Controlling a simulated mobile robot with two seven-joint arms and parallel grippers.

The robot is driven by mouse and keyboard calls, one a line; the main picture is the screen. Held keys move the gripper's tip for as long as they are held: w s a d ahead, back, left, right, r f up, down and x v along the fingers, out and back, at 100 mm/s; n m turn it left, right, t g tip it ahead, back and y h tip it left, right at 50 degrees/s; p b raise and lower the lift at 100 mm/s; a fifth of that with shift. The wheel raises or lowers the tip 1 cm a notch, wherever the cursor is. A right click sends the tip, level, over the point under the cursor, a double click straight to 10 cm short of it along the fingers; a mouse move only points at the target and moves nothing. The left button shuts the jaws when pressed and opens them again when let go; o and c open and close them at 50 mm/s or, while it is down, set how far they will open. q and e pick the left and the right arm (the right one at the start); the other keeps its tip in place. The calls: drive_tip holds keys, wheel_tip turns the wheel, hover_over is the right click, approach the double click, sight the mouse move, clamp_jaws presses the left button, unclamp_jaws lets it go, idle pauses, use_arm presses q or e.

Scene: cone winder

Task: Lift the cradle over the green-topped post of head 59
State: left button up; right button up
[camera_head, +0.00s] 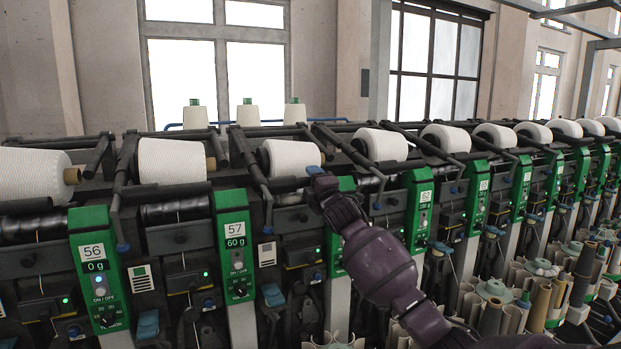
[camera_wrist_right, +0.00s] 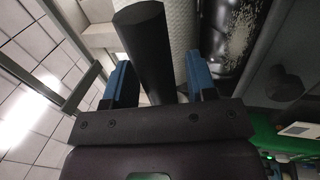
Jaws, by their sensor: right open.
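My right gripper (camera_head: 315,171) is at the winding row, by the right end of a white yarn cone (camera_head: 291,157). The wrist view shows its two blue fingers (camera_wrist_right: 161,78) open, one on each side of a dark round bar (camera_wrist_right: 146,45), which looks like part of a cradle. I cannot tell whether they touch it. A green-topped post (camera_head: 347,184) just behind my right arm is partly covered, and its number is hidden. Another green post (camera_head: 418,205) stands right of the arm; its number is too small to read surely. My left gripper is not in view.
Posts marked 56 (camera_head: 95,265) and 57 (camera_head: 237,245) stand to the left. Dark cradle arms and white cones (camera_head: 381,144) continue along the row. Bobbins and tubes (camera_head: 493,305) crowd the lower right. Several cones (camera_head: 248,114) stand on top behind.

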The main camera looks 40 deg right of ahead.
drive_tip(key=shift+w+d+r, duration=0.15)
drive_tip(key=shift+w+r, duration=0.05)
drive_tip(key=shift+w, duration=0.45)
clamp_jaws()
